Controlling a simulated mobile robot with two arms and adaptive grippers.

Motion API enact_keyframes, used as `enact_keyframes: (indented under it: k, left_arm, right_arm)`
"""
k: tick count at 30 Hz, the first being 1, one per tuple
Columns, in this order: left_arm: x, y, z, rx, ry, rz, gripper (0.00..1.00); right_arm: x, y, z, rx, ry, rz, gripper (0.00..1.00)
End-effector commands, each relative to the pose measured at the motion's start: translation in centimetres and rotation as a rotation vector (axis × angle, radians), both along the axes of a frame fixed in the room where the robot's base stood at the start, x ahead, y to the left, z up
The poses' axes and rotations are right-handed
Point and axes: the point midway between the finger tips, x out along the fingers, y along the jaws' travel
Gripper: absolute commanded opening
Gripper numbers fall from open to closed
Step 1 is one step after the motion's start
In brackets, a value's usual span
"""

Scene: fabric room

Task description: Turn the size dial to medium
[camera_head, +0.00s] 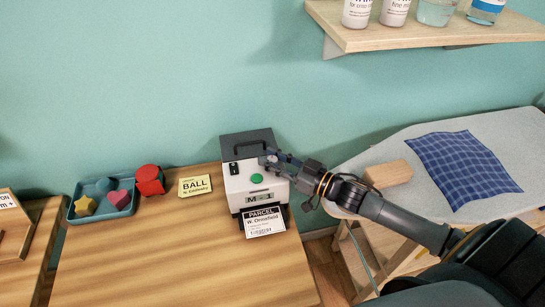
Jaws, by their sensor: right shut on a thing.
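A white machine (238,188) with a dark grey lid and handle stands at the right end of the wooden table. My right gripper (269,161) reaches in from the right and is shut at the top right of the machine, where the size dial seems to be. The fingers hide the dial, so its setting cannot be read. My left gripper is out of view.
On the table (190,260) are a blue tray (73,213) of coloured shapes, a red object (149,181) and a yellow "BALL" card (195,185). An ironing board (410,150) with blue checked cloth (462,168) stands right. A shelf (430,36) with jars is above. The table front is clear.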

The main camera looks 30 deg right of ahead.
Motion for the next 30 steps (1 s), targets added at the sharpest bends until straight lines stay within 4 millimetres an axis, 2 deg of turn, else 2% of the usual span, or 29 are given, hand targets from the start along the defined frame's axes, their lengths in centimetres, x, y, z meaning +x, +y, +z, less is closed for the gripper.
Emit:
enact_keyframes:
  k: [12,27,28,30]
  left_arm:
    - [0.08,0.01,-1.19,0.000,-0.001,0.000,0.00]
    - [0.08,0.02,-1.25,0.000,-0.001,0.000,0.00]
    - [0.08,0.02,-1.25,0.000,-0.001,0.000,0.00]
    - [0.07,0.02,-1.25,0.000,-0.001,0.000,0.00]
  right_arm:
    - [0.11,-0.04,0.00,0.000,-0.003,0.180,0.00]
    - [0.09,0.01,0.06,0.001,-0.002,0.200,0.00]
    - [0.09,0.01,0.06,0.001,-0.002,0.200,0.29]
    - [0.08,0.02,0.06,0.001,-0.002,0.200,0.44]
